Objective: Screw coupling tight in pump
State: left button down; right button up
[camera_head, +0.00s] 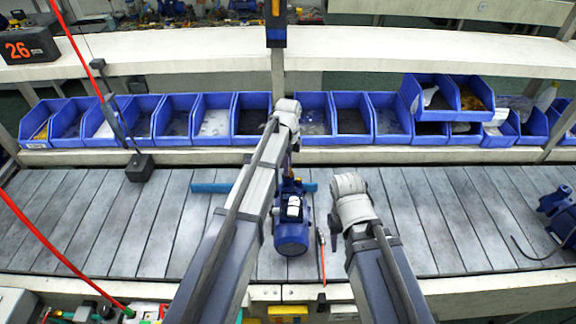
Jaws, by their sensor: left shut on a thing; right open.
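A blue pump (291,232) with a round ribbed motor end stands on the slatted conveyor, in the middle of the head view. A blue bar (211,188) lies behind it and shows on both sides. My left gripper (289,165) points down over the far end of the pump, partly hidden by its own wrist. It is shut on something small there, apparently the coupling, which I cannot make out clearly. My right gripper (335,222) is open, right of the pump and apart from it; its fingers are mostly hidden by its wrist.
A row of blue bins (253,116) stands on the shelf behind the conveyor (440,225). A dark block on a cord (139,167) is at the left, and another blue machine (558,210) at the right edge. Red cables cross the left side.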

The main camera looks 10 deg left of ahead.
pick_arm(q)
jog(key=shift+m, duration=1.7)
jog(key=c, duration=0.8)
grip_release()
jog(key=shift+o, duration=0.2)
jog(key=shift+n, duration=1.7)
jog(key=shift+n, duration=1.8)
